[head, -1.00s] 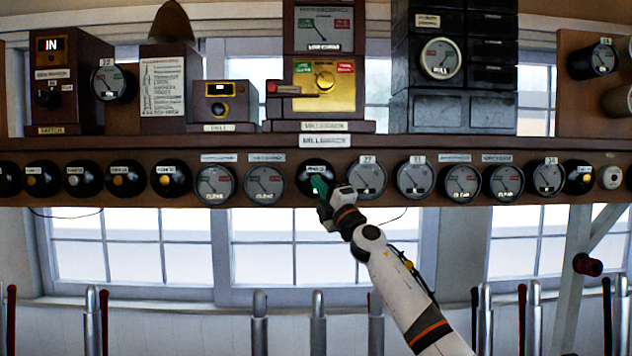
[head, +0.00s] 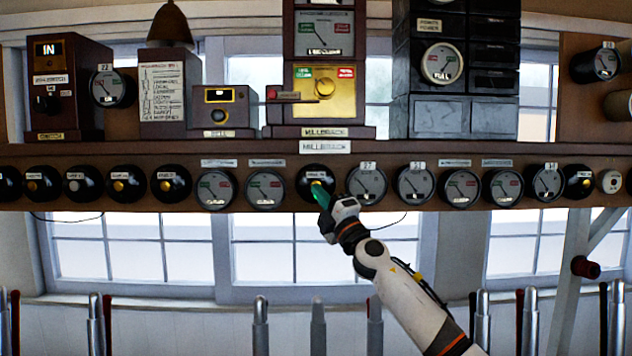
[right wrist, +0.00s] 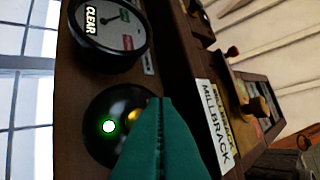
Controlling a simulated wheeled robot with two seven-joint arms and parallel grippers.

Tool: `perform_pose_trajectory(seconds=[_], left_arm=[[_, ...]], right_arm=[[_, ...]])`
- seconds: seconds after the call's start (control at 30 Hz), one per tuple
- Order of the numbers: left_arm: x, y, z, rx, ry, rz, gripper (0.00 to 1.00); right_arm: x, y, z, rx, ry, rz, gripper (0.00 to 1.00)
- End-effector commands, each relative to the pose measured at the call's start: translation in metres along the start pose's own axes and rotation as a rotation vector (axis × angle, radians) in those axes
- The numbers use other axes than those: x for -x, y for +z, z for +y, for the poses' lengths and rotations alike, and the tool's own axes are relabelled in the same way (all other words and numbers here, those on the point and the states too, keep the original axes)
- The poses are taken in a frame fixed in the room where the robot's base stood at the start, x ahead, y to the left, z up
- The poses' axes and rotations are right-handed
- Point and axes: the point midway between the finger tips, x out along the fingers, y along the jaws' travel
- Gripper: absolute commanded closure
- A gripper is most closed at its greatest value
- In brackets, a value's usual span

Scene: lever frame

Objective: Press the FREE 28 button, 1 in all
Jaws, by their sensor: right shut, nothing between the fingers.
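A round black button unit (head: 307,187) sits on the wooden shelf front below the MILLBRACK plate, with a small white label that is too small to read surely. Its small centre button looks yellow in the head view. In the right wrist view the black unit (right wrist: 92,105) shows a bright white-green centre (right wrist: 108,126). My right gripper (head: 320,194), with green fingers, is shut and empty at the unit's lower part. In the right wrist view the fingertips (right wrist: 158,103) overlap the black unit beside the bright centre. Contact cannot be told. My left gripper is out of view.
Grey dials flank the unit, one to the left (head: 265,189) and one close to the right (head: 367,186). More black button units (head: 171,185) line the shelf. Instrument boxes stand above it. Lever handles (head: 318,325) rise below, with free room between.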

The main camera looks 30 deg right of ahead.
Motion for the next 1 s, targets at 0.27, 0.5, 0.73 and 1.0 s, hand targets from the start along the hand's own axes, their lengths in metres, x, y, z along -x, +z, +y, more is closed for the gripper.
perform_pose_trajectory(seconds=[0.27, 0.5, 0.73, 1.0], left_arm=[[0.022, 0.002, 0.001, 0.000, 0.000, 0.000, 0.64], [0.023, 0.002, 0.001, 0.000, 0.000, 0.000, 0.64], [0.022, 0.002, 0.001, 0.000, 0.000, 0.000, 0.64], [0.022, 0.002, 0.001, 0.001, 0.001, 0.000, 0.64]], right_arm=[[0.017, 0.013, -0.015, 0.002, 0.002, -0.002, 1.00], [0.022, 0.017, -0.016, -0.002, 0.001, 0.000, 1.00], [0.022, 0.016, -0.016, -0.001, 0.001, -0.001, 1.00], [0.022, 0.017, -0.016, -0.001, 0.001, -0.001, 1.00]])
